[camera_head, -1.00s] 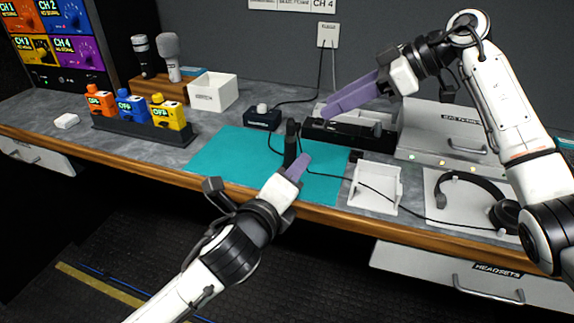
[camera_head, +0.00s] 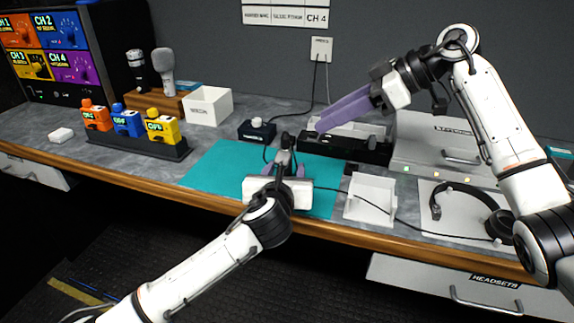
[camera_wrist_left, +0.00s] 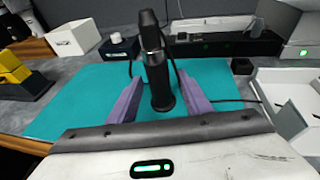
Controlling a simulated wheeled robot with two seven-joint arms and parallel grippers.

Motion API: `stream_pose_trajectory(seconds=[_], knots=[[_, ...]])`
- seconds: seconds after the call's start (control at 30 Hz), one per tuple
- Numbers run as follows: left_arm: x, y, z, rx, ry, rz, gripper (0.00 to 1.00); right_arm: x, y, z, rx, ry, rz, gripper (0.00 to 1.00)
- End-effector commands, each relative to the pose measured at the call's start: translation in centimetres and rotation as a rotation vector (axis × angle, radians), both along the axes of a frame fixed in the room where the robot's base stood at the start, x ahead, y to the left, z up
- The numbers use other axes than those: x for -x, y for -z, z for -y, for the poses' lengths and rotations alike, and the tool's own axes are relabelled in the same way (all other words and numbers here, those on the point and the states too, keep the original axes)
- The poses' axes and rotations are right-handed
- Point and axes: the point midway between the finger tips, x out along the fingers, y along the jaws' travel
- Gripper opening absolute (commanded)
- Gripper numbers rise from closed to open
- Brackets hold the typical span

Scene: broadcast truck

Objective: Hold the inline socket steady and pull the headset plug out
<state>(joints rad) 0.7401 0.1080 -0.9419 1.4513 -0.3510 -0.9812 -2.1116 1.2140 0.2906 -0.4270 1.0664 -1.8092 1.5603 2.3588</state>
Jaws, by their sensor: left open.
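The black inline socket and headset plug form one dark upright piece on the teal mat (camera_head: 215,165). In the left wrist view the thick black lower body, likely the socket (camera_wrist_left: 160,90), stands between my left fingers, with a metallic band and a black upper part, likely the plug (camera_wrist_left: 149,25), above it. I cannot tell exactly where they join. My left gripper (camera_wrist_left: 156,98) is open, one purple finger on each side of the body, with gaps visible. My right gripper (camera_head: 322,124) hangs over the back of the desk, away from the socket; its fingers overlap in view.
A white open tray (camera_head: 371,196) stands right of the mat, with a cable passing by it to the headset (camera_head: 468,190). A small black box with a knob (camera_head: 257,131) and a black rack (camera_head: 350,147) stand behind the mat. Coloured beltpacks (camera_head: 128,122) stand left.

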Motion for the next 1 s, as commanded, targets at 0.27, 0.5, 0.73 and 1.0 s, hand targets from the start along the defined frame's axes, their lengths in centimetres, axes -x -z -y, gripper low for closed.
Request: stream_pose_trajectory(seconds=[0.27, 0.5, 0.73, 1.0], knots=[[-3.2, 1.0, 0.4, 0.002, -0.001, 0.0, 0.45, 0.0, 0.0, 0.0, 0.0, 0.0, 0.0, 0.31], [-4.0, 1.3, 0.5, 0.002, 0.0, 0.0, 0.45, 0.0, 0.0, 0.0, 0.0, 0.0, 0.0, 0.31], [-4.0, 1.3, 0.5, 0.002, 0.001, 0.0, 0.45, 0.0, 0.0, 0.0, 0.0, 0.0, 0.0, 0.31], [-4.0, 1.3, 0.5, 0.002, 0.001, 0.0, 0.0, 0.0, 0.0, 0.0, 0.0, 0.0, 0.0, 0.31]])
